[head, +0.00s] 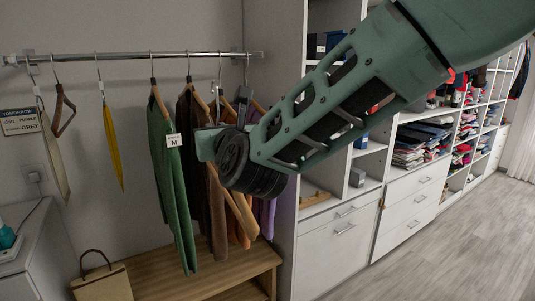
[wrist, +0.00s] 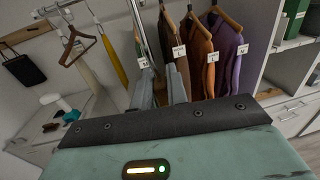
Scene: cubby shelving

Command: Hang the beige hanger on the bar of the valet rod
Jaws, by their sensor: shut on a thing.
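My gripper (head: 242,100) is among the hanging clothes, below the bar of the rod (head: 135,56), a chrome rail along the wall. Its fingers also show in the wrist view (wrist: 162,92), close together and shut on what appears to be the beige hanger. A pale metal shaft, seemingly the hanger's hook (wrist: 142,38), rises beside the fingers. I cannot tell whether the hook touches the bar. An empty brown hanger (head: 62,112) hangs near the bar's left end.
Green (head: 168,170), brown, orange and purple (wrist: 226,50) garments hang close around my gripper. A yellow item (head: 112,145) hangs further left. A wooden bench (head: 210,279) stands below, with a tan bag (head: 105,285). Shelving is close on the right; the floor there is clear.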

